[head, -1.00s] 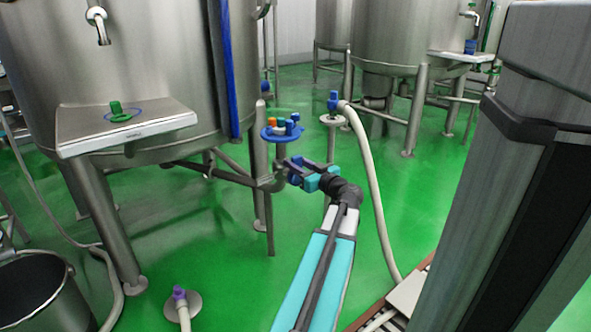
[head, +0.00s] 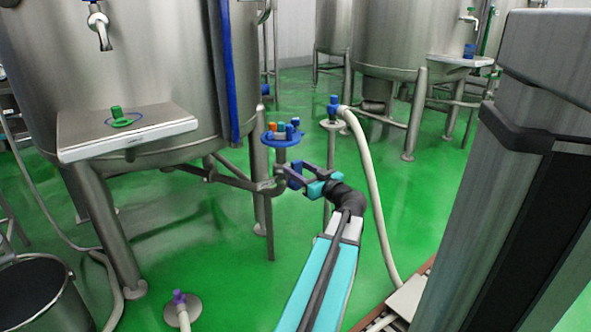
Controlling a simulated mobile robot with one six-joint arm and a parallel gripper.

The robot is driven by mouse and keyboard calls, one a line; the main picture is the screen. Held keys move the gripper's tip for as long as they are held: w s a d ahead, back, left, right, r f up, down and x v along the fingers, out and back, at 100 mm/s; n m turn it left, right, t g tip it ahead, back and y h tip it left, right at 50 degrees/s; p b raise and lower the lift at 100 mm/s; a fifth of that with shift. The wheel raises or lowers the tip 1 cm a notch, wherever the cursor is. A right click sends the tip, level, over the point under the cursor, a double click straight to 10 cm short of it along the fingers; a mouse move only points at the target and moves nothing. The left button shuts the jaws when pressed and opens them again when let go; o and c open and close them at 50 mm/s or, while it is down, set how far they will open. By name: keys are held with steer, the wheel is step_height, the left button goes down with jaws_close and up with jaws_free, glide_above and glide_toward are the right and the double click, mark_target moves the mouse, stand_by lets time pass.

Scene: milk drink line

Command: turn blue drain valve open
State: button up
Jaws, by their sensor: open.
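The steel tank (head: 160,70) fills the left, with its drain pipe (head: 228,176) running out low to the right. The pipe's end (head: 268,186) lies beside the tips of my gripper (head: 290,178). My gripper has dark bluish fingers and a teal body, and it is open. The drain valve's blue handle cannot be told apart from the fingers at this spot; it may be hidden behind or between them. I cannot tell whether my fingers touch the pipe or valve. My arm reaches up from the bottom middle.
A round blue tray (head: 268,138) with several coloured pieces stands just above my gripper. A hose stand with a blue fitting (head: 333,104) and pale hose (head: 366,170) is to the right. A bucket (head: 38,300) is at lower left.

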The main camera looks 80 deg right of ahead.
steer(key=p+v, duration=0.4)
steer(key=v, duration=0.8)
steer(key=shift+a, duration=0.2)
